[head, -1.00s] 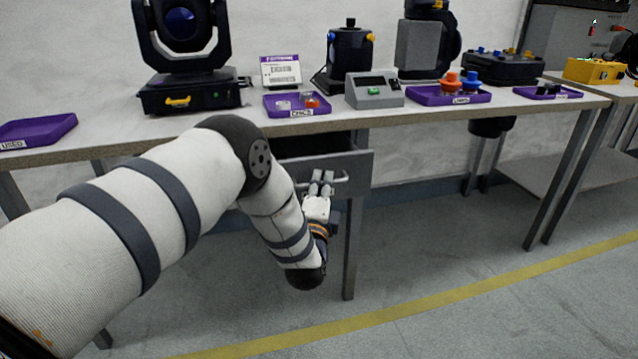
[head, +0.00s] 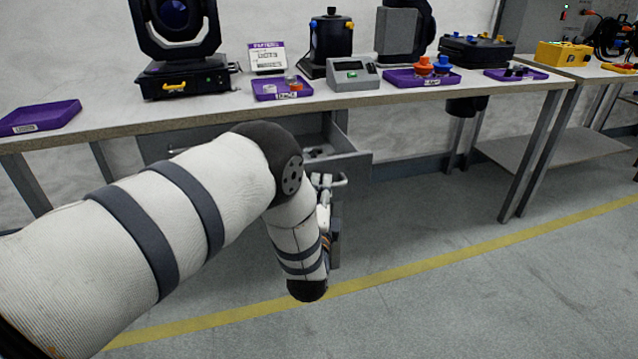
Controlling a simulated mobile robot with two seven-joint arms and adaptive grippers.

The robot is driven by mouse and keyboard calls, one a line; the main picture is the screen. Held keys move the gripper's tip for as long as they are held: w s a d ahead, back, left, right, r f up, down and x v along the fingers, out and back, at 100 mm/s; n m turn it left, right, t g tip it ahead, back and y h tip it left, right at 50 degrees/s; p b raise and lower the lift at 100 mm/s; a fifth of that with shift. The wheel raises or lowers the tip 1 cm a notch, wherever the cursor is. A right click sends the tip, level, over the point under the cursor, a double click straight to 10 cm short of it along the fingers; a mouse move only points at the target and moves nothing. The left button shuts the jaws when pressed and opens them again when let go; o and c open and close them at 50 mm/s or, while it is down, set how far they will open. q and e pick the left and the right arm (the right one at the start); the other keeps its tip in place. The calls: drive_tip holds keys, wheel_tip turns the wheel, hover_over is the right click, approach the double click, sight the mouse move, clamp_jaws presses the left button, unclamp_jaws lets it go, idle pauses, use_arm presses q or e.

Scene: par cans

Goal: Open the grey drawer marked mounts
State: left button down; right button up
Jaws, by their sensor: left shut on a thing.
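The grey drawer (head: 358,165) under the table stands pulled out, and dark items show inside it. Its front is partly hidden by my arm, and I cannot read a label on it. A light bar handle (head: 340,182) is on its front. My left gripper (head: 322,184) is at the handle and shut on it, with the arm's elbow covering the drawer's left part. My right gripper is not in view.
The workbench (head: 120,128) carries a moving-head light (head: 185,80), purple trays such as the left one (head: 40,117), and a small grey device (head: 353,75). A table leg (head: 533,155) stands at right. The floor in front is clear, with a yellow line (head: 450,261).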

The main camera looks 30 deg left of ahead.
use_arm(q)
drive_tip(key=c, duration=2)
unclamp_jaws()
drive_tip(key=shift+o, duration=0.2)
drive_tip(key=v, duration=1.2)
